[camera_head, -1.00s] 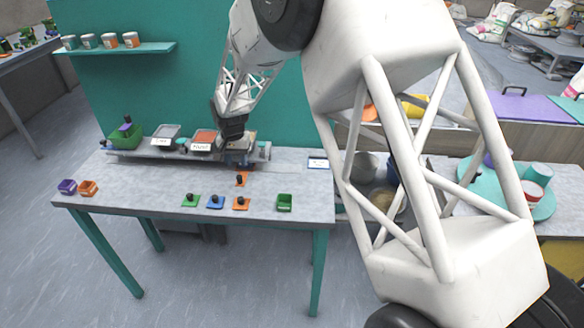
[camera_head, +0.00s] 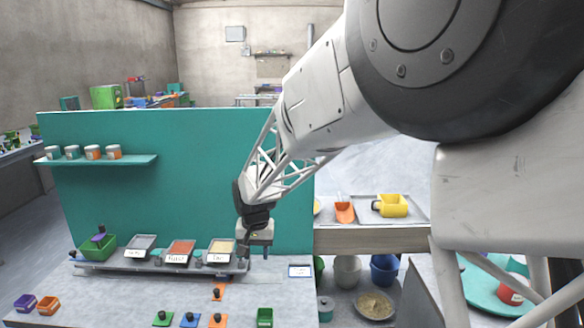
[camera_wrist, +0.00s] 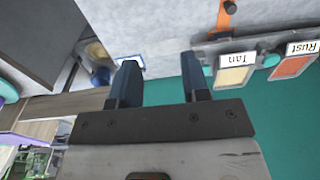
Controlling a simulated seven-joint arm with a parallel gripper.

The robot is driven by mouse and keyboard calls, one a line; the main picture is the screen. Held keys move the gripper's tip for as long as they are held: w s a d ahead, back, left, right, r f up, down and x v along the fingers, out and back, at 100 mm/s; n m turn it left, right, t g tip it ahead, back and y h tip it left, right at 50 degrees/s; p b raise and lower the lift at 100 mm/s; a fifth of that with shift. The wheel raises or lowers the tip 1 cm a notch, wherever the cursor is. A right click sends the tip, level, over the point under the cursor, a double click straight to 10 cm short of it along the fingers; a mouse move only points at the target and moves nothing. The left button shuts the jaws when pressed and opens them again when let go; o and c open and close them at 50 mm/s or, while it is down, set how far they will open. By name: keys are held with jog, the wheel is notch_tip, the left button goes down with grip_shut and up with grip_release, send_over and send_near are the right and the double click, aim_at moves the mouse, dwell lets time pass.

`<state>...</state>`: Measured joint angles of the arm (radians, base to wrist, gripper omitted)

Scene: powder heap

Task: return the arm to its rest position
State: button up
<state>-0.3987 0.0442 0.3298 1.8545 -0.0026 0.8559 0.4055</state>
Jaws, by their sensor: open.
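My gripper (camera_wrist: 160,85) is open and empty, with its two dark blue fingers apart in the wrist view. In the head view my gripper (camera_head: 255,246) hangs off the end of my arm, in front of the teal panel. It is beside the right end of the shelf that holds the labelled powder trays. The tray labelled Tan (camera_head: 221,247) is just left of it, and the tray also shows in the wrist view (camera_wrist: 232,76). My arm stretches across the right side of the head view and hides part of the room.
Rust (camera_head: 180,248) and another tray (camera_head: 140,243) stand along the shelf. The teal panel (camera_head: 170,200) rises behind. Buckets (camera_head: 385,269) stand at right.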

jog(key=s+d+r+t, duration=0.1)
jog(key=s+d+r, duration=0.4)
jog(key=s+d, duration=0.35)
jog(key=s+d+r, duration=0.5)
jog(key=s+d, duration=0.3)
jog(key=d, duration=0.1)
jog(key=s+d, duration=0.5)
jog(key=s, duration=0.5)
jog(key=s+d+t, duration=0.1)
jog(key=s+d, duration=0.4)
jog(key=s, duration=0.5)
jog(key=shift+d, duration=0.35)
